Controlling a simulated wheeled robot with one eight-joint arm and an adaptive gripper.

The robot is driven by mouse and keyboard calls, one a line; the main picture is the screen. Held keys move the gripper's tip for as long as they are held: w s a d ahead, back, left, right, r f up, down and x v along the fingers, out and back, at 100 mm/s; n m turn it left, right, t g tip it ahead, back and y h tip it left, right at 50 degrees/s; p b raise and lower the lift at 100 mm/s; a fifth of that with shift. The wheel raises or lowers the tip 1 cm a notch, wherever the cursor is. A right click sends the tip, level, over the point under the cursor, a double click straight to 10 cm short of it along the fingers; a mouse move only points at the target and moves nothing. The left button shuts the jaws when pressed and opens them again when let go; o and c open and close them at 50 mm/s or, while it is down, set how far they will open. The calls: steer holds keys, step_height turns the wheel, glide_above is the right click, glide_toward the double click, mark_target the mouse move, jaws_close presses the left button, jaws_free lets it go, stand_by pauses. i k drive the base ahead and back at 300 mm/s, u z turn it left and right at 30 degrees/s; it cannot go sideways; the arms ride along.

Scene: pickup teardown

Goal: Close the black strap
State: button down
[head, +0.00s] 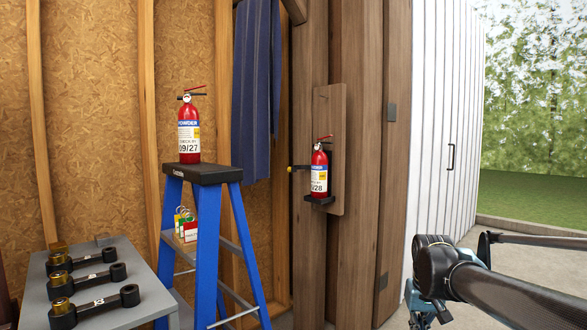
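The black strap (301,167) is part of a holder on a brown board (334,165) fixed to the wooden wall. It sticks out to the left at the height of a red fire extinguisher's body (320,180) and has a small yellow tip. It appears open, not wrapped round the front of the extinguisher, which stands upright on a small black shelf (320,200). My arm shows at the lower right, well apart from the strap. Parts near its end (427,303) show at the bottom edge, but I cannot make out fingers or whether they are open.
A blue stepladder (228,235) stands left of the holder with another extinguisher (189,130) on top. A grey table (145,285) with several black parts is at lower left. A blue cloth (256,85) hangs behind. A white door panel (440,110) stands right.

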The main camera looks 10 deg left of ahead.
mark_target(295, 169)
steer(key=z, duration=0.7)
steer(key=i, duration=0.9)
steer(key=u, duration=1.2)
